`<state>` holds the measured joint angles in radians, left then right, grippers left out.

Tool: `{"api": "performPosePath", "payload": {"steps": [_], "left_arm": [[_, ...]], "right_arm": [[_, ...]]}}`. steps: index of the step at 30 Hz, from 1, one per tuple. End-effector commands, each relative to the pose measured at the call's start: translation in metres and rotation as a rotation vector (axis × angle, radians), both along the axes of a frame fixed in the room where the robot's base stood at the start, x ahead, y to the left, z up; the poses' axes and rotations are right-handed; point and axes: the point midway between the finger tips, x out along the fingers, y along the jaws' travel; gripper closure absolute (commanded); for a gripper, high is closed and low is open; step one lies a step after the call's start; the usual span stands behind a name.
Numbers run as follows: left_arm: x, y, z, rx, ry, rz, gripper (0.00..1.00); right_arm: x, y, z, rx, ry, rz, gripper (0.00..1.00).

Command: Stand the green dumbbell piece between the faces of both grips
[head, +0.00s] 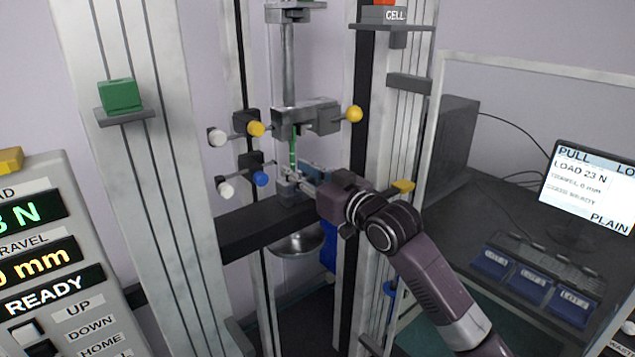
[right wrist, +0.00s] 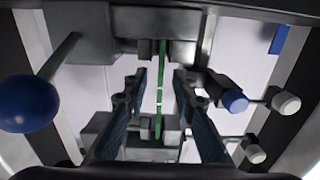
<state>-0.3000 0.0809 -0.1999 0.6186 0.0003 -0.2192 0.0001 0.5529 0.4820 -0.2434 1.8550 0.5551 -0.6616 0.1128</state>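The green dumbbell piece (head: 293,150) stands upright as a thin strip between the upper grip (head: 304,119) and the lower grip (head: 289,193). In the right wrist view the strip (right wrist: 161,80) has pale marks near its middle, and its two ends reach in between the jaws of both grips. I cannot tell whether the jaws press on it. My right gripper (head: 300,180) is at the lower grip. Its fingers (right wrist: 160,88) are apart on either side of the strip, with a gap on each side. My left gripper is not in view.
Ball-ended handles stick out of the grips: yellow (head: 354,114), white (head: 217,137) and blue (right wrist: 28,103). Tall columns (head: 165,150) flank the grips. A control panel (head: 60,250) reads READY. A clear screen (head: 530,75) and a monitor (head: 590,188) stand at right.

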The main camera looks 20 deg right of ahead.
Motion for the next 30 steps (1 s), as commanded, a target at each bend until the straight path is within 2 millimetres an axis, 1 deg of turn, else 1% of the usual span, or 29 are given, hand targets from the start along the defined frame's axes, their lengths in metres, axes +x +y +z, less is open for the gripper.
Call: {"api": "performPosePath", "payload": {"steps": [1, 9, 12, 15, 21, 30], "left_arm": [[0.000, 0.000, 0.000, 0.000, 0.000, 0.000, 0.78], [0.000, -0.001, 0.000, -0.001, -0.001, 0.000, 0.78], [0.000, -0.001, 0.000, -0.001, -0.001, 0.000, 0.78], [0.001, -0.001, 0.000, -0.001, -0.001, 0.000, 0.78], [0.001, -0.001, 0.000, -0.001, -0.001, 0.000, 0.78], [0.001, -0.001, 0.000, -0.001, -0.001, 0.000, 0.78]], "right_arm": [[-0.009, -0.003, -0.001, -0.004, 0.001, 0.001, 0.75], [-0.060, -0.022, -0.002, -0.003, 0.002, 0.000, 0.75], [-0.075, -0.027, -0.001, -0.002, 0.002, 0.000, 0.75], [-0.085, -0.031, -0.001, -0.002, 0.002, 0.000, 0.75], [-0.094, -0.034, 0.000, 0.000, 0.000, 0.001, 0.75], [-0.095, -0.034, 0.000, 0.000, 0.000, 0.001, 0.75]]}}
